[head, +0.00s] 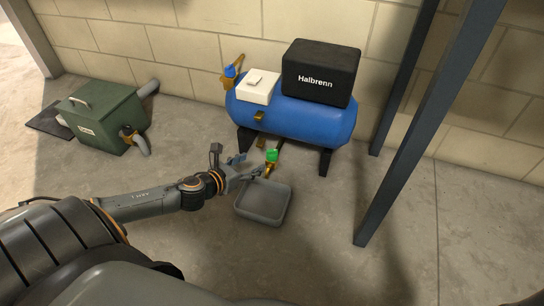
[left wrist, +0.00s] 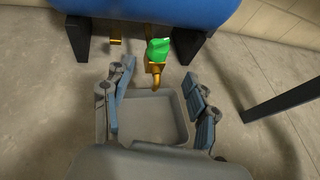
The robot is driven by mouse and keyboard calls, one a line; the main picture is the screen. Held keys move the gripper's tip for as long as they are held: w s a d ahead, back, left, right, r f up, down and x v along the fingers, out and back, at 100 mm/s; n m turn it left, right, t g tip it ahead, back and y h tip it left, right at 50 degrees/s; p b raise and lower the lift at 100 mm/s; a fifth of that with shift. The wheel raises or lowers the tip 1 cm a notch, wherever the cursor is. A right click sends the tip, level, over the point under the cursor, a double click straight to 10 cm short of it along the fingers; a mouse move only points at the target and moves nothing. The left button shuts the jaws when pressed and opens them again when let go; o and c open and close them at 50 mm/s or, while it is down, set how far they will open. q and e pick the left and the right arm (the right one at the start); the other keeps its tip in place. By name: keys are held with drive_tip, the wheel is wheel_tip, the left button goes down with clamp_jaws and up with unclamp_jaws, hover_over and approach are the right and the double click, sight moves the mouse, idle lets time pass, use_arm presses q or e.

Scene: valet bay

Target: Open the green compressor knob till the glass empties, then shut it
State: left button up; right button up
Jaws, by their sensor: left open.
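The green knob (head: 272,155) sits on a brass drain valve (head: 267,169) under the blue compressor tank (head: 313,121). In the left wrist view the green knob (left wrist: 158,50) is ahead of the jaws, above the brass spout (left wrist: 157,82). My left gripper (head: 250,166) is open and empty, just left of and in front of the valve. In the left wrist view its fingers (left wrist: 160,78) stand apart on either side of the spout, not visibly touching the knob. Small brass fittings (head: 260,117) are on the tank's front; I cannot make out a glass or its level. My right gripper is not in view.
A grey tray (head: 246,214) lies on the floor below the valve. A black Halbrenn box (head: 325,88) and a white box (head: 256,92) top the tank. A dark post (head: 425,125) stands right. A green box (head: 100,116) with pipes stands left.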

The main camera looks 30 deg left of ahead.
sight(271, 153)
use_arm(q)
drive_tip(key=b+x, duration=0.5)
drive_tip(key=x, duration=0.5)
drive_tip(key=shift+w+f+b, duration=0.2)
drive_tip(key=shift+w+b, duration=0.05)
drive_tip(key=shift+b, duration=0.1)
drive_tip(key=shift+b+x, duration=0.4)
drive_tip(key=shift+x, duration=0.4)
drive_tip(key=shift+r, duration=0.1)
drive_tip(key=shift+c, duration=0.4)
drive_tip(key=c, duration=1.1)
